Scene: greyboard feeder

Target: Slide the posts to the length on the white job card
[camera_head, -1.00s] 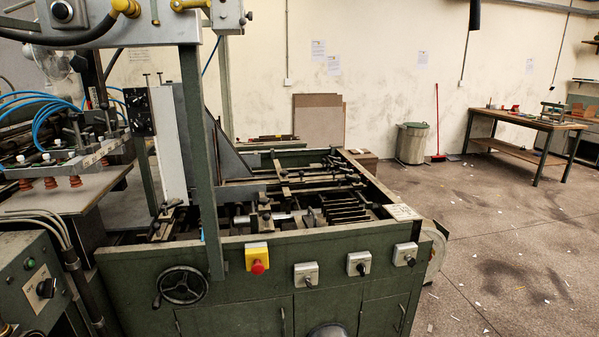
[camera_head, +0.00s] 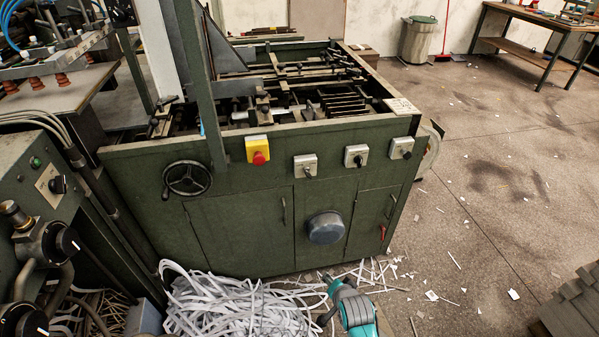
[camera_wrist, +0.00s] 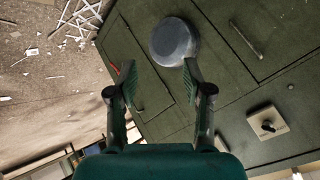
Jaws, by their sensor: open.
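A white job card (camera_head: 401,105) lies on the right corner of the green feeder's top edge; its writing is too small to read. Dark rods, bars and small upright parts (camera_head: 308,110) fill the feeder bed, and I cannot tell which are the posts. My gripper (camera_head: 326,298) is low in front of the green cabinet, far below the bed. In the wrist view its two fingers (camera_wrist: 157,78) are spread and empty, facing the cabinet front and a round grey cover (camera_wrist: 174,42). No post is seen in the wrist view.
Cabinet front carries a handwheel (camera_head: 187,179), a red stop button (camera_head: 259,157) and several knob boxes (camera_head: 356,155). A heap of white paper strips (camera_head: 245,308) lies on the floor at the bottom. A grey stack (camera_head: 575,303) is at lower right. Open floor (camera_head: 500,200) lies right of the feeder.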

